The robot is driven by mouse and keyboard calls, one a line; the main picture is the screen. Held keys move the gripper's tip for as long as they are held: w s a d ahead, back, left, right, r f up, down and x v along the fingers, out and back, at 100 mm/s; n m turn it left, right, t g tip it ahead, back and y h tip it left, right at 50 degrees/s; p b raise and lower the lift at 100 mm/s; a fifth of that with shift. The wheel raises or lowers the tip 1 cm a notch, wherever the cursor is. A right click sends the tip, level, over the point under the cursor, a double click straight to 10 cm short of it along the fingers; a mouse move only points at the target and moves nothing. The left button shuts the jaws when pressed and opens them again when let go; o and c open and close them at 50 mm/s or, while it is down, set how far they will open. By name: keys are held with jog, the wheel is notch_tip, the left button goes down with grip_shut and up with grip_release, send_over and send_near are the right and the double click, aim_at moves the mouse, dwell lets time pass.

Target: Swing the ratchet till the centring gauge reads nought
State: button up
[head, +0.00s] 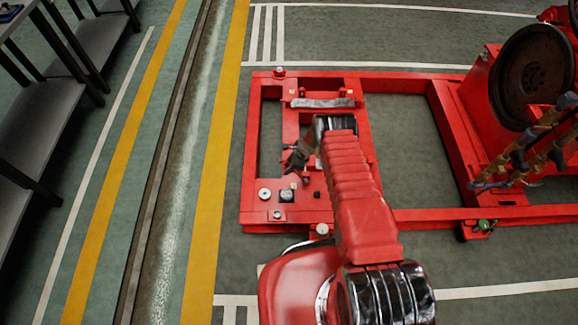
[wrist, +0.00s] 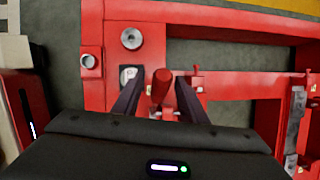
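A red cylindrical grip (wrist: 162,86), apparently the ratchet handle, stands between the two dark fingers of my gripper (wrist: 160,92) in the wrist view. The fingers are apart, with a gap showing beside the grip on the left. A small pale-faced dial (wrist: 127,74), apparently the centring gauge, lies just left of the left finger, which partly covers it. Its reading is too small to tell. In the head view my gripper (head: 292,163) points down-left over the red frame, and the gauge (head: 287,195) sits on the frame's corner plate below it.
The red base frame (head: 400,77) lies on the green floor. A large dark flywheel (head: 532,76) and brownish pipes (head: 530,145) stand at the right. A grey shelf rack (head: 40,125) is at the far left. A pale disc (wrist: 131,38) lies near the gauge.

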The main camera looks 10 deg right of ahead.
jog(key=shift+f, duration=0.1)
grip_shut()
dwell(0.5)
